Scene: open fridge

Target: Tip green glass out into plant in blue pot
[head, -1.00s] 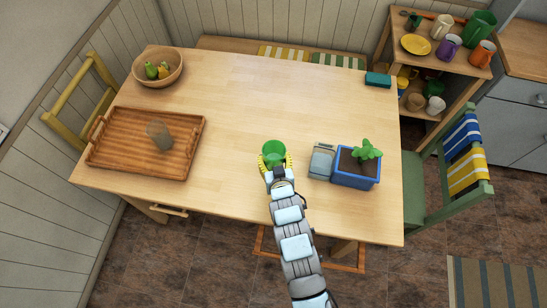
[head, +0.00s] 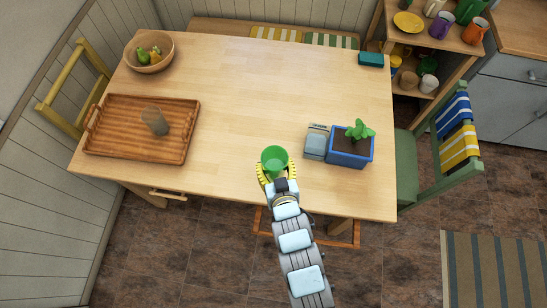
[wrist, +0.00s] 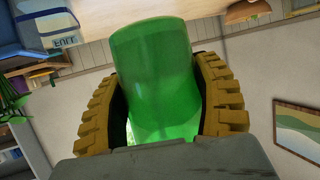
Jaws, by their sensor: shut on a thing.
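The green glass (head: 274,158) is near the front edge of the wooden table in the head view. My gripper (head: 276,171) is shut on it, with yellow fingers on both sides. In the wrist view the green glass (wrist: 158,75) fills the middle between the ribbed fingers. Whether its base touches the table I cannot tell. The blue pot (head: 349,160) stands to the right of the glass, apart from it, with dark soil and a green plant (head: 359,130) in it.
A grey-blue box (head: 316,142) stands between the glass and the blue pot. A wooden tray (head: 145,97) with a clear glass (head: 155,121) is at left. A fruit bowl (head: 149,62) is at the back left and a teal sponge (head: 371,59) at the back right. The table's middle is clear.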

